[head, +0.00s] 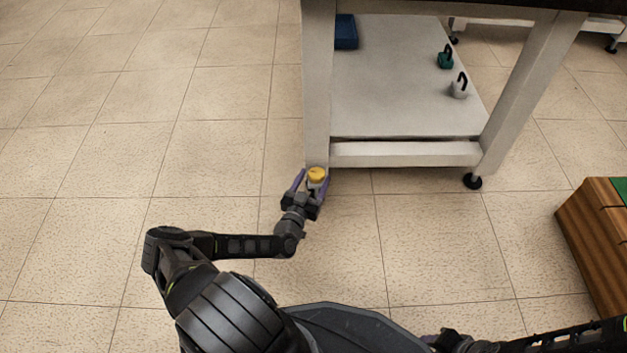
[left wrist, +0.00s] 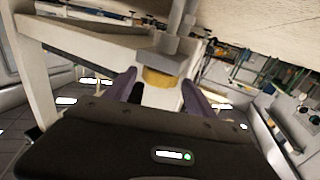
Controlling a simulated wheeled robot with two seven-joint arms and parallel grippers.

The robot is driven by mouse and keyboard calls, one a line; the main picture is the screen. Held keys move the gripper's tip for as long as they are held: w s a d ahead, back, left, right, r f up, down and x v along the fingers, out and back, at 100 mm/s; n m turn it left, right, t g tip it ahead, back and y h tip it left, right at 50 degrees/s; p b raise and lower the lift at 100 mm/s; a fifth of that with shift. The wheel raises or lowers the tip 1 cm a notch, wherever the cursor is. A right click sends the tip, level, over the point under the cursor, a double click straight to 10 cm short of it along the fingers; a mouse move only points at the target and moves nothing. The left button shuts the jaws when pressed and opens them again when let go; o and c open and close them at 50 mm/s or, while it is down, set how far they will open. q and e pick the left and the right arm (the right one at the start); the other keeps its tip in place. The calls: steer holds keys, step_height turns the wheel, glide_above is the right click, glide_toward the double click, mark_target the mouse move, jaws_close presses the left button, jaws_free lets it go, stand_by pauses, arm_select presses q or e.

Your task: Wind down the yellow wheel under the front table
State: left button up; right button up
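The yellow wheel (head: 317,174) sits low at the foot of the front table's near-left leg (head: 319,95). My left gripper (head: 313,182) is at the wheel, with its purple fingers spread to either side of it. In the left wrist view the yellow wheel (left wrist: 158,77) shows between the two fingers, with gaps visible on both sides. The fingers look open and not pressed on the wheel. The wheel's far side is hidden. My right arm shows at the lower right of the head view, but its gripper does not.
A black caster (head: 472,181) is under the right leg. A wooden box (head: 592,235) stands at right. The tiled floor at left is clear.

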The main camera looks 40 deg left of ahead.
arm_select(q)
steer(key=c, duration=1.2)
steer(key=shift+o, duration=0.2)
steer(key=shift+s+a+m+t+h, duration=0.1)
steer(key=shift+a+m+t+h, duration=0.1)
steer(key=shift+m+h, duration=0.85)
steer(key=shift+a+m+t+h, duration=0.15)
steer(key=shift+m+h, duration=0.4)
steer(key=shift+h, duration=0.9)
steer(key=o, duration=1.4)
steer(key=shift+c, duration=0.2)
